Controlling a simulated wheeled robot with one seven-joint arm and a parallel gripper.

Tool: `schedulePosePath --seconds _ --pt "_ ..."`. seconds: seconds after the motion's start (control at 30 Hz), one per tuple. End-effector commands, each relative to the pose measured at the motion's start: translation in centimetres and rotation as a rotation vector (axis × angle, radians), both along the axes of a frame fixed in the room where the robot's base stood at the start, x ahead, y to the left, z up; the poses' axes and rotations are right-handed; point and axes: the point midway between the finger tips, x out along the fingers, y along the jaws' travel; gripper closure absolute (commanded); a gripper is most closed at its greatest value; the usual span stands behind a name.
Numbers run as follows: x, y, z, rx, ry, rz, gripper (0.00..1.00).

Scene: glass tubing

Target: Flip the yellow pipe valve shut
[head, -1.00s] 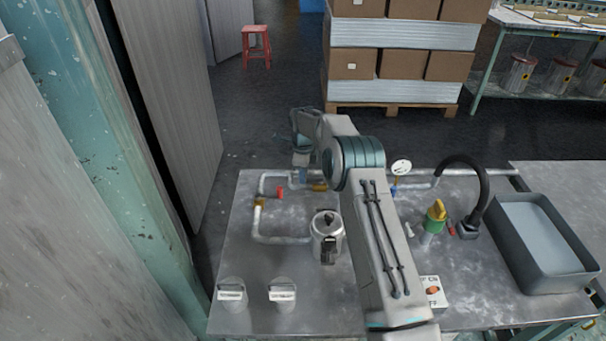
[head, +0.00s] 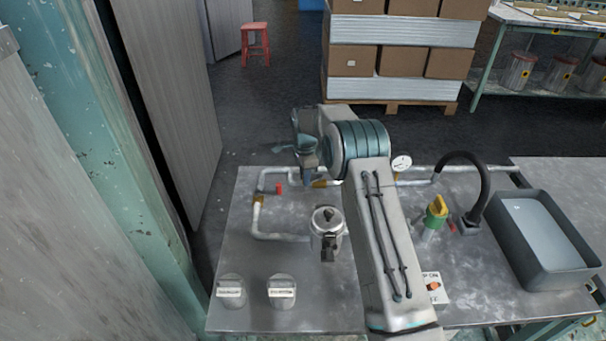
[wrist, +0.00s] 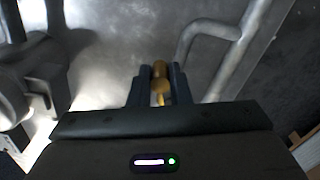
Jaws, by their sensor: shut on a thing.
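The yellow-brown pipe valve (wrist: 160,70) is between my gripper's (wrist: 157,78) two dark fingers in the wrist view, and the gripper is shut on it. Part of the valve shows below its rounded top, and the fingers hide its sides. In the head view my gripper (head: 308,177) points down over the back pipe line, beside a yellow-brown fitting (head: 320,184). My wrist and forearm hide part of the pipe there. I cannot tell the valve's handle angle.
A red piece (head: 279,188) is left of my gripper. A yellow-topped green fitting (head: 437,210), black hose and grey basin (head: 545,255) are at right.

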Motion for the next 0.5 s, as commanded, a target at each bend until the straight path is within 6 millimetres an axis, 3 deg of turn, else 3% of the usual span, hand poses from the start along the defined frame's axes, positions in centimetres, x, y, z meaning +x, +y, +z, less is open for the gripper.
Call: schedulePosePath --seconds 0.5 --pt "-2.0 -1.9 0.0 -0.001 -0.001 0.488 1.00"
